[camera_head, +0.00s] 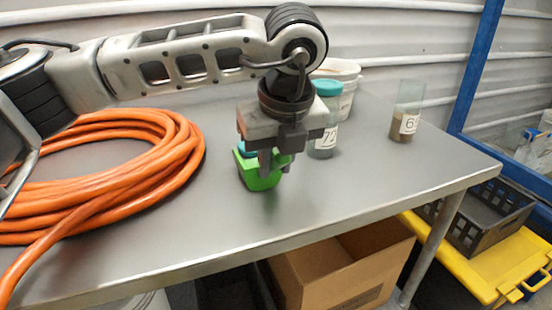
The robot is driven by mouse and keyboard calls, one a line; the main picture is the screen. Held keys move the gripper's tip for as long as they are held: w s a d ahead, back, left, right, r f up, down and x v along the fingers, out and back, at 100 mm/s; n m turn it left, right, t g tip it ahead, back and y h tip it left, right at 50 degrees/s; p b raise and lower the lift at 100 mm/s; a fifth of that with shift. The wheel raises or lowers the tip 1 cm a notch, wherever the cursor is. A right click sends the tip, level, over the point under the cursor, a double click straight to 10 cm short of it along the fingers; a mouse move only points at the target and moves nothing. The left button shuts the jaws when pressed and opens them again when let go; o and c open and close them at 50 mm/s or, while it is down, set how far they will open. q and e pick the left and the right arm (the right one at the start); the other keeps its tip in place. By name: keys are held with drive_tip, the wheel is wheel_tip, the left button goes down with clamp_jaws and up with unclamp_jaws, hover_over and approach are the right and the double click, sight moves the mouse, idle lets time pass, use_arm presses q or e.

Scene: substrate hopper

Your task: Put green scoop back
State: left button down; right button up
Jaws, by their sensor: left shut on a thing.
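The green scoop (258,177) is at the middle of the metal table (345,195). My left gripper (273,163) points down over it and is shut on it. The gripper hides part of the scoop, and I cannot tell whether the scoop touches the table top. A bit of teal shows at the scoop's upper left, partly hidden by the gripper. My right gripper is not in view.
A coiled orange hose (100,180) lies on the left. The front right of the table is clear. Below are a cardboard box (345,268) and a yellow cart (480,270).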

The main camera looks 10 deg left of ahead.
use_arm(q)
drive_tip(key=c, duration=1.3)
unclamp_jaws()
drive_tip(key=shift+o, duration=0.2)
drive_tip(key=shift+r, duration=0.1)
drive_tip(key=v, duration=1.2)
